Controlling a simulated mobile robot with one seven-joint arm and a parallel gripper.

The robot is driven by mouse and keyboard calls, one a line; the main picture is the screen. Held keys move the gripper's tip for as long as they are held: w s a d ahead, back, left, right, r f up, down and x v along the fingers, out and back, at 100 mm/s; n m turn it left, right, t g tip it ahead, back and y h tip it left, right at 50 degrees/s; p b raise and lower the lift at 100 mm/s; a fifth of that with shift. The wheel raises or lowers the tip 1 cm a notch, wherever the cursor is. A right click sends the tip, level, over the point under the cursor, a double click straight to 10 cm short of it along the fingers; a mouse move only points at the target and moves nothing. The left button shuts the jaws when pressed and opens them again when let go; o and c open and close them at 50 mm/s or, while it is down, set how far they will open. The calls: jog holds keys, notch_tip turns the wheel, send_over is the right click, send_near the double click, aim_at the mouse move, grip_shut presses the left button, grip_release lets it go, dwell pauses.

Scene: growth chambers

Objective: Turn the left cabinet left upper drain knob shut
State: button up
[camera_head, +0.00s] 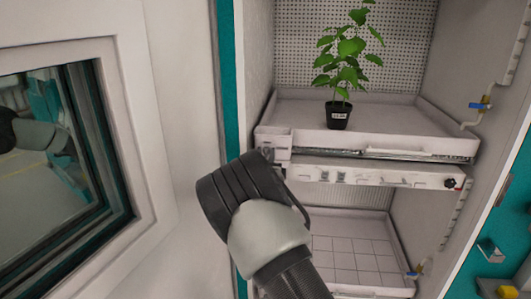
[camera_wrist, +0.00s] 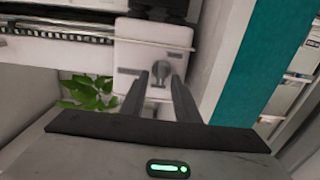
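A grey drain knob (camera_wrist: 162,70) sits on a white box at the tray's front corner in the wrist view. The white box (camera_head: 274,141) shows in the head view at the left front of the upper tray (camera_head: 400,145). My gripper (camera_wrist: 160,77) is open, its two dark fingers pointing at the knob, one on each side of it in the picture. I cannot tell whether the fingertips touch the knob or stop short of it. In the head view my arm hides the gripper.
A potted plant (camera_head: 339,115) stands on the upper tray. Below are a white panel with a dark knob (camera_head: 453,183) and a lower tray (camera_head: 372,292). An open door with a window (camera_head: 45,165) stands at left. Blue-handled valves (camera_head: 479,105) line the right wall.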

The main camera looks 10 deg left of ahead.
jog(key=shift+w, duration=0.35)
jog(key=c, duration=0.7)
jog(key=shift+o, duration=0.2)
